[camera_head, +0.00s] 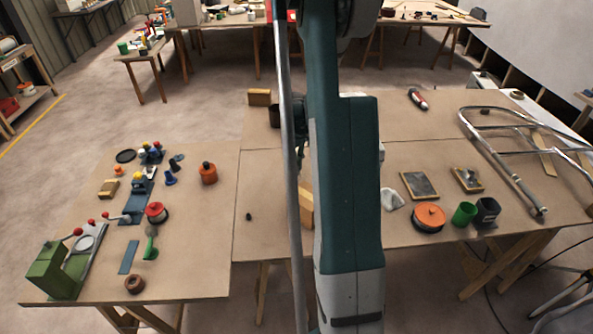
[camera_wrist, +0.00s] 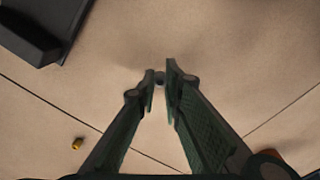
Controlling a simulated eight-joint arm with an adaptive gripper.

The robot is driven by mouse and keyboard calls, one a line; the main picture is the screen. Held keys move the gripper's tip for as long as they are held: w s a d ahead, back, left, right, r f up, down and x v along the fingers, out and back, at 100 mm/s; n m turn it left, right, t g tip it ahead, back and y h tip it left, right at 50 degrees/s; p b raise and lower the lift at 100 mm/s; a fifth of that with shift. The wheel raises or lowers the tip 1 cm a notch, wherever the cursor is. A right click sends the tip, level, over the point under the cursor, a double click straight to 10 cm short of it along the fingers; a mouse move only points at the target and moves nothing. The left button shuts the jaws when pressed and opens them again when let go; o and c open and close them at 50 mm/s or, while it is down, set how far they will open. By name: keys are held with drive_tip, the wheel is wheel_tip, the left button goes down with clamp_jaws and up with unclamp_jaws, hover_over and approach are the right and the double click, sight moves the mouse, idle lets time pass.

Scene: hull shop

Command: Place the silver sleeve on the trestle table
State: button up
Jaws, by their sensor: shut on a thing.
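In the wrist view my gripper (camera_wrist: 160,82) points down at a tan board top, its two fingers close together. A small round piece (camera_wrist: 160,75) shows at the fingertips; it looks dark in shadow, and I take it to be the silver sleeve. Its silver colour does not show clearly, and I cannot tell its height above the board. The trestle table (camera_head: 200,265) spreads left and right of my arm, with tan tops on wooden trestles.
A small brass-coloured piece (camera_wrist: 77,143) lies on the board, left of my gripper. A dark block (camera_wrist: 35,35) stands at the upper left. In the head view a green machine (camera_head: 48,270) and several tools crowd the left board. A tubular frame (camera_head: 510,180) lies at right.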

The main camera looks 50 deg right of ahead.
drive_tip(key=shift+f, duration=1.05)
drive_tip(key=shift+f, duration=0.15)
drive_tip(key=o, duration=0.7)
wheel_tip(320, 180, up, 12)
drive_tip(key=shift+r+p, duration=0.2)
drive_tip(key=shift+p, duration=0.55)
drive_tip(key=shift+a, duration=0.15)
